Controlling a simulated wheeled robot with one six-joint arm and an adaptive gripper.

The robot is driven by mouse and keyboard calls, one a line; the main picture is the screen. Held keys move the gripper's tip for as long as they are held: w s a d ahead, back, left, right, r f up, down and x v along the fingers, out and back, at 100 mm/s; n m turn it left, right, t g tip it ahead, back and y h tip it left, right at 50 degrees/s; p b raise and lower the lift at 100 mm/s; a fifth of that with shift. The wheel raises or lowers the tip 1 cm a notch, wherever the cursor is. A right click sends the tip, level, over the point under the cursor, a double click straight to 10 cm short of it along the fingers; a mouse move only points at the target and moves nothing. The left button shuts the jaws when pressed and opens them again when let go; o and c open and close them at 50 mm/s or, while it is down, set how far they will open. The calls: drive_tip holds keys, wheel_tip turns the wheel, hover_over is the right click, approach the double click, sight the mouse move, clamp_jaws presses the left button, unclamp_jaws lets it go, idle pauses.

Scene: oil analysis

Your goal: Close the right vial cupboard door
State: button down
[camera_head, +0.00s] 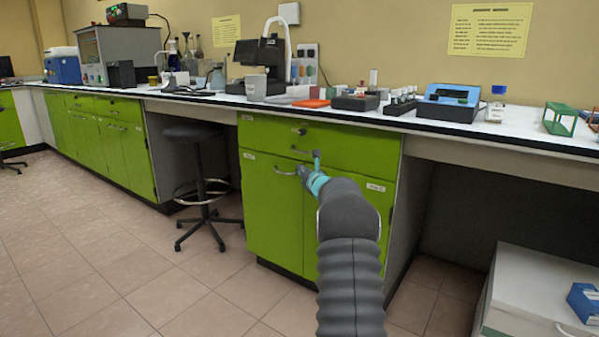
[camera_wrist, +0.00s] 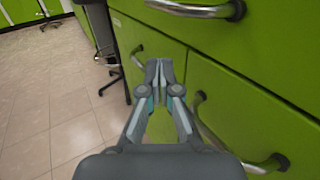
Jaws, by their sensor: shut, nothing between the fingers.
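The vial cupboard is the green unit under the bench, with a drawer (camera_head: 330,146) above two doors. The right door (camera_head: 378,215) is partly hidden behind my arm in the head view and looks flush or nearly so; I cannot tell if it is fully shut. In the wrist view the right door (camera_wrist: 228,105) fills the right side, with its metal handle (camera_wrist: 268,164) low in front. The left door (camera_head: 270,215) looks shut, its handle (camera_head: 285,171) beside my gripper. My gripper (camera_wrist: 160,65) is shut and empty, close to the door fronts near the seam; contact is unclear.
A drawer handle (camera_wrist: 200,9) juts out above my gripper. A black stool (camera_head: 200,175) stands left of the cupboard. A white low cabinet (camera_head: 540,290) with a blue box is at the lower right. The bench top carries lab equipment. The tiled floor in front is clear.

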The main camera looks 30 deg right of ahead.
drive_tip(key=shift+w, duration=0.2)
drive_tip(key=shift+w+a, duration=0.1)
drive_tip(key=shift+a, duration=0.15)
